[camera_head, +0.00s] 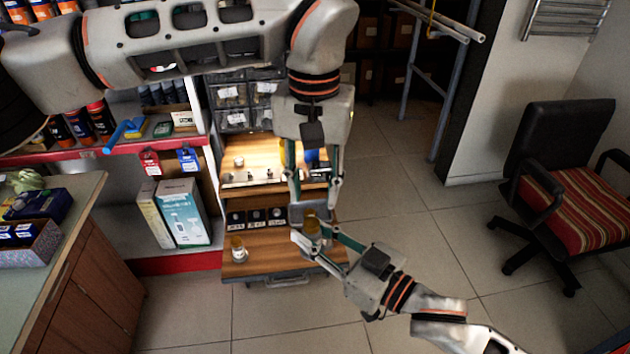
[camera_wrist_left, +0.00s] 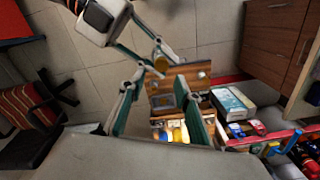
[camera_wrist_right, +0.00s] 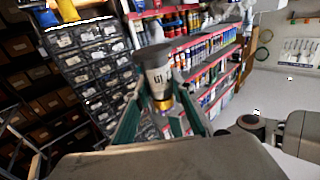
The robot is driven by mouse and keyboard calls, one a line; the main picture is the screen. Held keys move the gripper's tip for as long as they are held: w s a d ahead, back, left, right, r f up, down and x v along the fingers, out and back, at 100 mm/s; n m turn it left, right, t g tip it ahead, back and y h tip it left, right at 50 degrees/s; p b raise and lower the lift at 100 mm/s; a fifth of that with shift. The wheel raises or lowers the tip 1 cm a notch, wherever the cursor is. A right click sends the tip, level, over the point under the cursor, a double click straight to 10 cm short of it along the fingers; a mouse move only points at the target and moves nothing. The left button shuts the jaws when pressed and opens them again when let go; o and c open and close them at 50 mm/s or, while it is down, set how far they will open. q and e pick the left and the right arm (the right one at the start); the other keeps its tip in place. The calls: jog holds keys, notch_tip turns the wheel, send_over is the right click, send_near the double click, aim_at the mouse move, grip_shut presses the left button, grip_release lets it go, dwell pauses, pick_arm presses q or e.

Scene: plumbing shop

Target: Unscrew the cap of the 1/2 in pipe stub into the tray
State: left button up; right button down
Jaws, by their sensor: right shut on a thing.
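My right gripper (camera_head: 312,240) is shut on a pipe stub (camera_wrist_right: 158,78). In the right wrist view the stub has a dark upper end, a grey body with a pale label that looks upside down, and a brass-coloured cap (camera_wrist_right: 165,119) at its lower end. My left gripper (camera_head: 314,197) is open just above the right one, its fingers pointing down; it appears empty. The left wrist view shows the brass-coloured part (camera_wrist_left: 160,63) beyond its fingertips. A small grey tray-like thing (camera_wrist_left: 163,101) shows between the left fingers, partly hidden.
A pulled-out wooden drawer (camera_head: 272,245) lies below the grippers. A lit wooden shelf (camera_head: 262,152) with small fittings is behind. A chair (camera_head: 565,180) stands at right; a counter (camera_head: 75,215) at left.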

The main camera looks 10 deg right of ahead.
aim_at(314, 222)
pick_arm(q)
notch_tip(314, 222, down, 7)
jog(key=shift+r, duration=0.2)
dwell(0.3)
